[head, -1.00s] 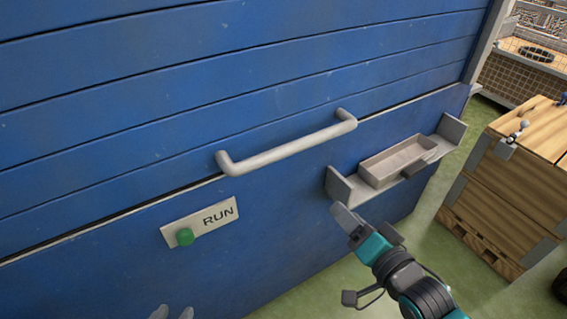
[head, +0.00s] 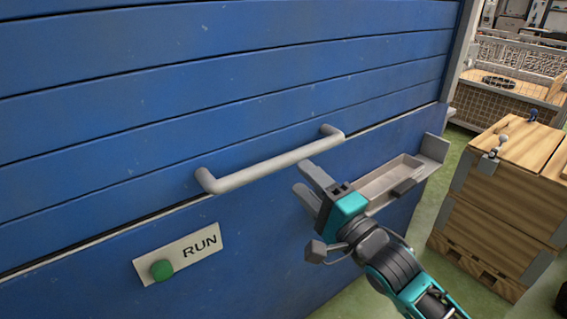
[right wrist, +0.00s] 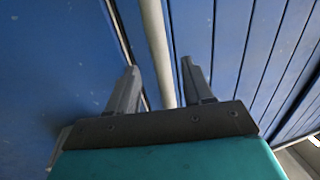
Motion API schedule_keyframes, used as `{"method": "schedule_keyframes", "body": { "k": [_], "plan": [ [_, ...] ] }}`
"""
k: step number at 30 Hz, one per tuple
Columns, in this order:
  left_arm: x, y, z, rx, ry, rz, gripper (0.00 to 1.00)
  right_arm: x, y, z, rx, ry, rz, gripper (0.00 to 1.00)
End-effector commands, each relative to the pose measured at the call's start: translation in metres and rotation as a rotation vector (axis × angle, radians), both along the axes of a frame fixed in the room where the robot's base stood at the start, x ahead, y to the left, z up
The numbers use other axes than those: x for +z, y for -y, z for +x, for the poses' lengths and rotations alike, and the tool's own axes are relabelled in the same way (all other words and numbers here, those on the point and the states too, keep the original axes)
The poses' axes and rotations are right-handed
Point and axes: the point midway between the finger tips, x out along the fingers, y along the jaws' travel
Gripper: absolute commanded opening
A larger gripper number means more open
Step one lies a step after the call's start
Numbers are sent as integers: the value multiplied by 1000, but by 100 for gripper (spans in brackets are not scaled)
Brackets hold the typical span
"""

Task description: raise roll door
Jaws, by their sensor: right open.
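The blue roll door (head: 220,80) has horizontal slats and fills much of the head view. Its grey bar handle (head: 270,168) runs along its lower edge, just above the seam with the blue lower panel (head: 240,255). My right gripper (head: 306,182) is open and empty just below the handle's right half. In the right wrist view the handle bar (right wrist: 158,50) runs between the two spread fingers of the right gripper (right wrist: 158,82); I cannot tell whether they touch it. My left gripper is not in view.
A plate marked RUN (head: 200,245) with a green button (head: 162,270) is on the lower panel. A grey shelf (head: 432,150) holding a tray (head: 385,182) juts out right of my right gripper. A wooden crate (head: 500,205) stands at the right on green floor.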

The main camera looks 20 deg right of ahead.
Motion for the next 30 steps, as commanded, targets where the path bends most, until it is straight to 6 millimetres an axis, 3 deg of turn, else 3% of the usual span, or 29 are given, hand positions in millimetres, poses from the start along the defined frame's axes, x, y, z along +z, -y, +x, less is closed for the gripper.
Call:
{"method": "schedule_keyframes", "body": {
  "k": [6, 13, 27, 30],
  "plan": [
    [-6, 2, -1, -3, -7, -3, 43, 6, -12, 33, -1, 3, 1, 51],
    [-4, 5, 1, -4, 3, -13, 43, 11, -21, 58, -1, 1, 0, 51],
    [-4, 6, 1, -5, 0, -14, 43, 14, -25, 68, -1, 0, 0, 51],
    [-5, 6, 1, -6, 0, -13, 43, 14, -25, 67, -1, 0, 0, 43]
  ]
}}
